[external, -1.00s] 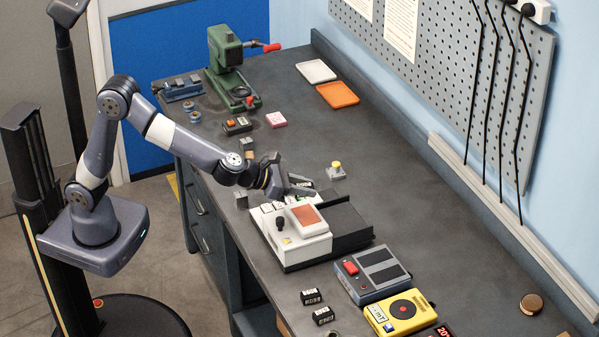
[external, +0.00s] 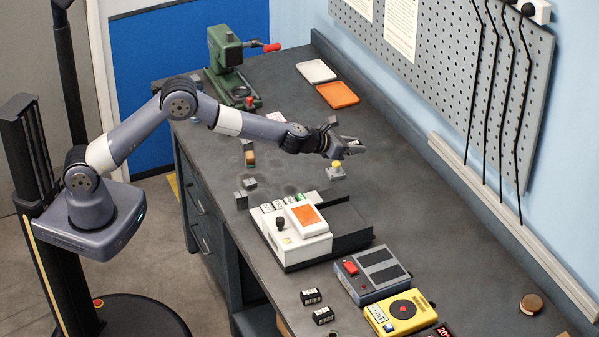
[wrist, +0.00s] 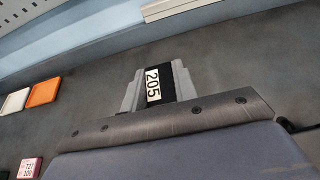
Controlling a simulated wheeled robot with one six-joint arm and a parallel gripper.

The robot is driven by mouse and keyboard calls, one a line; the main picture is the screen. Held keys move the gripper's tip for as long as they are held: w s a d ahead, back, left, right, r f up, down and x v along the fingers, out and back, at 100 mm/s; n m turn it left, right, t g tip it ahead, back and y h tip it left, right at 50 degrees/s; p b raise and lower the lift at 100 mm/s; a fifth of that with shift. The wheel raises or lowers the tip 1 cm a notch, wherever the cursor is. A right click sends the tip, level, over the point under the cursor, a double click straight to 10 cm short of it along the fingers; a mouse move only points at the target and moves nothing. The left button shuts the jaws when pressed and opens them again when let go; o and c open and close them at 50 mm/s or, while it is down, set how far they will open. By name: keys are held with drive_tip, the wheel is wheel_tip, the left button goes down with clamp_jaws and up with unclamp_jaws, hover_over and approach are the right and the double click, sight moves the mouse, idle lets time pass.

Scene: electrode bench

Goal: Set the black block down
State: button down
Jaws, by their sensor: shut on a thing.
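The black block (wrist: 152,86) has a white label reading 205. In the wrist view it sits between the grey fingers of my gripper (wrist: 155,90), which are shut on it. In the external view my gripper (external: 346,145) is above the back half of the bench, close to a small post with a yellow top (external: 337,167). The block is hard to make out there. I cannot tell its exact height above the bench top.
The white machine (external: 283,245) stands in front of my gripper. The orange tray (external: 338,95) and white tray (external: 316,71) lie at the back, near the pegboard (external: 450,75). A grey device with a red button (external: 372,274) stands at right.

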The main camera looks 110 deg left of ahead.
wheel_tip(320, 180, down, 13)
drive_tip(key=shift+b, duration=0.45)
idle(0.3)
drive_tip(key=shift+f+b, duration=0.25)
drive_tip(key=shift+b, duration=0.3)
